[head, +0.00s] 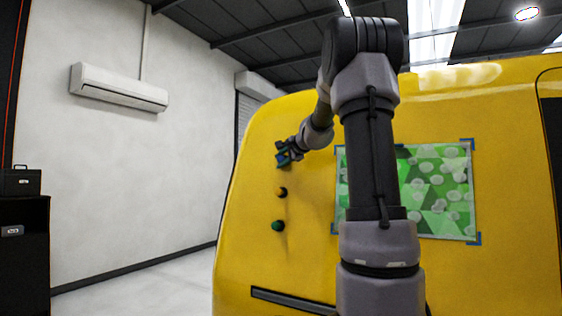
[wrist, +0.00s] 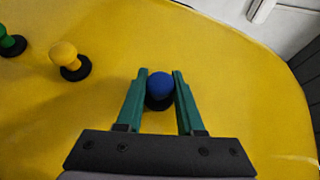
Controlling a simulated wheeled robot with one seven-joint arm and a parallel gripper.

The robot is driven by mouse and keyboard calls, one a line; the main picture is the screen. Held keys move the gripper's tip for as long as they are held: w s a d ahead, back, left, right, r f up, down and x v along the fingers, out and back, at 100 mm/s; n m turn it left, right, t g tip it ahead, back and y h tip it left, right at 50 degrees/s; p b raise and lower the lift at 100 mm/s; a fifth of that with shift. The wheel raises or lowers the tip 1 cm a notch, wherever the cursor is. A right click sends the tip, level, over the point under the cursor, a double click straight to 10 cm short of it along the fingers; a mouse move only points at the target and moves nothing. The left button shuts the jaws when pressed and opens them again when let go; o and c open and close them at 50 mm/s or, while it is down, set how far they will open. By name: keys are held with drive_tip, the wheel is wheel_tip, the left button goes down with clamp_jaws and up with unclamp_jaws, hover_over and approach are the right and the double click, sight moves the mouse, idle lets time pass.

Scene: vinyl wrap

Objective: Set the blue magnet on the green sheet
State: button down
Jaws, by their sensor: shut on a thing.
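The blue magnet (wrist: 159,85) has a round blue knob on a black base. It sits between the two teal fingers of my gripper (wrist: 160,82) in the wrist view, and the fingers are shut on it. The magnet is at the yellow panel; I cannot tell whether its base touches the surface. In the head view my gripper (head: 284,156) is at the panel's upper left, and the magnet is mostly hidden there. The green sheet (head: 440,190), patterned with pale round spots, is on the panel to the right, partly hidden behind my arm. Blue tape marks its corners.
A yellow magnet (wrist: 68,56) and a green magnet (wrist: 10,42) are on the yellow panel (head: 250,260). In the head view, the green magnet (head: 278,226) is below the yellow one (head: 282,192), both under my gripper. A dark slot (head: 292,301) runs along the panel's lower part.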

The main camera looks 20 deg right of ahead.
drive_tip(key=shift+s+a+r, duration=0.15)
drive_tip(key=shift+s+a, duration=0.25)
drive_tip(key=shift+a, duration=0.05)
idle(0.7)
drive_tip(key=s+a+r, duration=0.1)
drive_tip(key=s+a, duration=0.3)
drive_tip(key=a, duration=0.1)
drive_tip(key=shift+a, duration=0.2)
idle(0.8)
drive_tip(key=shift+s+d, duration=0.1)
drive_tip(key=shift+s, duration=0.05)
